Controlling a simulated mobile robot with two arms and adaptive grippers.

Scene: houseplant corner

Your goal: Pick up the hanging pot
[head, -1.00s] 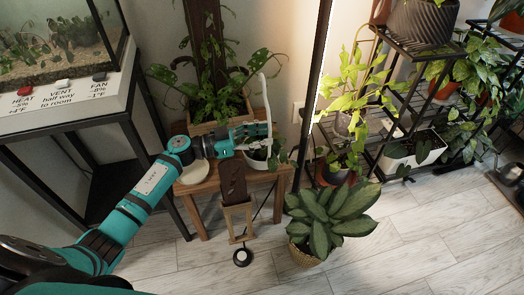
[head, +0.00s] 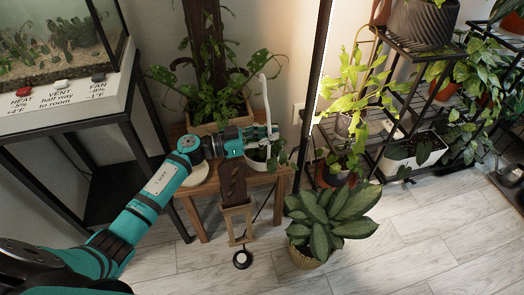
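The hanging pot (head: 257,165) is a white pot with a green leafy plant and a tall white hanger (head: 265,95) curving up to a hook. It stands upright on the right part of a small wooden table (head: 204,188). My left gripper (head: 271,132) comes in from the left above the pot rim. Its fingers look close together around the lower hanger and hide that part of it. The pot still appears to rest on the table. My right gripper is not in view.
A wooden planter (head: 218,124) with a climbing plant stands behind the gripper. A white saucer (head: 194,176) lies at the table's left. A dark vertical pole (head: 316,80) rises close right of the pot. A potted plant (head: 325,215) stands on the floor, front right.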

